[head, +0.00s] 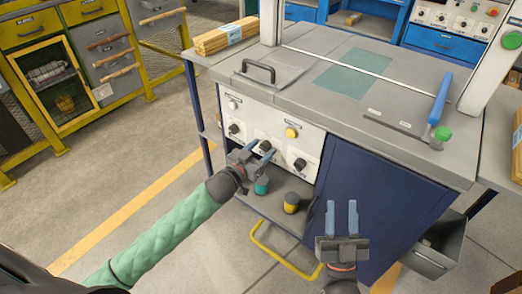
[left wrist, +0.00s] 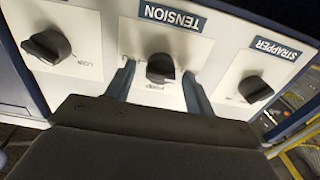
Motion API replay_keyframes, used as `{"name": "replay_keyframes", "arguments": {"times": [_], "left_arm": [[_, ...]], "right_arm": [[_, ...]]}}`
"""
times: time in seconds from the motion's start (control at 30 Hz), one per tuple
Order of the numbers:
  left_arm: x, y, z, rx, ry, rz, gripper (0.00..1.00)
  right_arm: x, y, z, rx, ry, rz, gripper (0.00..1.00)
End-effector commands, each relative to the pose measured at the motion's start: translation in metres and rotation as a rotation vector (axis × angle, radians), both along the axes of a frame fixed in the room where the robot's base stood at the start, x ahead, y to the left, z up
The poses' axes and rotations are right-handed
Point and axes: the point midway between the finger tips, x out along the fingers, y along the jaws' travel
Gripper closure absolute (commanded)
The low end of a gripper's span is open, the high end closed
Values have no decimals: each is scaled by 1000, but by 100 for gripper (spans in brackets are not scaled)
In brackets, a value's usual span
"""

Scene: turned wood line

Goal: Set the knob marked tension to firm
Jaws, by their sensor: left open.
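The tension knob (left wrist: 160,68) is a dark knob on a white panel under a blue TENSION label (left wrist: 172,14) in the left wrist view. My left gripper (left wrist: 160,82) is open, with one finger on each side of the knob and a gap on both sides. In the head view my left gripper (head: 260,150) is at the cabinet's front panel, by the middle dark knob (head: 265,146). The small scale marking near the knob is too small to read, and its setting cannot be told. My right gripper (head: 342,216) is open and empty in front of the blue cabinet door.
A strapper knob (left wrist: 255,89) and another dark knob (left wrist: 47,45) flank the tension knob. A yellow rail (head: 268,250) juts out near the floor.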

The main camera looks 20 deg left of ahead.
Motion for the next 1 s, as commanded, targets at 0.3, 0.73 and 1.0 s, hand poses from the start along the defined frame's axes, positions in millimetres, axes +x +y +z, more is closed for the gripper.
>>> {"name": "replay_keyframes", "arguments": {"times": [0.3,0.73,1.0], "left_arm": [[1,0,0,0,1,0,50],[1,-1,0,4,0,0,91],[1,-1,1,43,-14,0,91]], "right_arm": [[-1,-1,7,3,-16,-1,64],[2,-1,4,0,-5,-1,64],[17,6,-51,-46,178,7,64]]}}
